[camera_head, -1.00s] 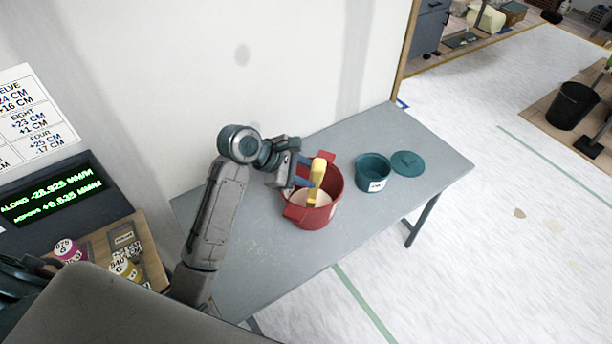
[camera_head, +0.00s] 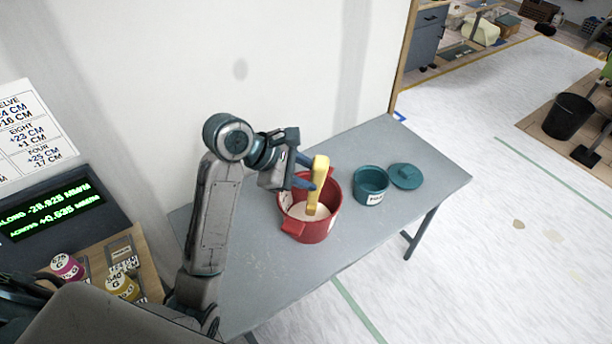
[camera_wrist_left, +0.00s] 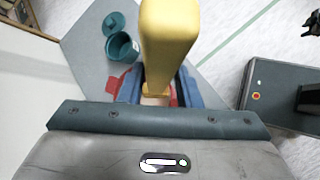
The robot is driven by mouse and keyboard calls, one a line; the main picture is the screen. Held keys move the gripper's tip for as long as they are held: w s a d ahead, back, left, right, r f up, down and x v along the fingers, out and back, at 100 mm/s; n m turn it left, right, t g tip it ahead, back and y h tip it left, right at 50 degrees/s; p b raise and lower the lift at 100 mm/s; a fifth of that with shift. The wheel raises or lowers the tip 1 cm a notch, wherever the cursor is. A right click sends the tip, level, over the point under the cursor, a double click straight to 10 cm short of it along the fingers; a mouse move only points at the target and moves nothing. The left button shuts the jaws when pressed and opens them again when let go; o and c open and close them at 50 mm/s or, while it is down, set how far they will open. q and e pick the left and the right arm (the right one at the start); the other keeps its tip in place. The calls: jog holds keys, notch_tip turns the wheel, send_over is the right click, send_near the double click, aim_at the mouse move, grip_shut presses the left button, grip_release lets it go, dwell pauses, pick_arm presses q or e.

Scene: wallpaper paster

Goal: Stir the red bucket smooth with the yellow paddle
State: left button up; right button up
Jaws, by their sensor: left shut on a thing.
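The red bucket (camera_head: 311,231) stands on the grey table and holds a pale, off-white mix (camera_head: 297,210). The yellow paddle (camera_head: 320,176) stands nearly upright, its lower end over or in the mix; I cannot tell how deep it reaches. My left gripper (camera_head: 308,173) is shut on the paddle, just above the bucket's left rim. In the left wrist view the paddle (camera_wrist_left: 168,40) fills the top middle between the blue fingers, and hides most of the bucket (camera_wrist_left: 128,84).
A teal pot (camera_head: 371,188) with a white label stands right of the bucket, its teal lid (camera_head: 405,176) beside it. The grey table (camera_head: 262,268) is clear at its front left. A white wall (camera_head: 290,60) rises behind. A black bin (camera_head: 567,116) stands far off.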

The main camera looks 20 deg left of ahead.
pick_arm(q)
jog(key=shift+r, duration=0.1)
dwell(0.5)
notch_tip(320, 180, up, 5)
jog(key=shift+f, duration=0.1)
dwell(0.4)
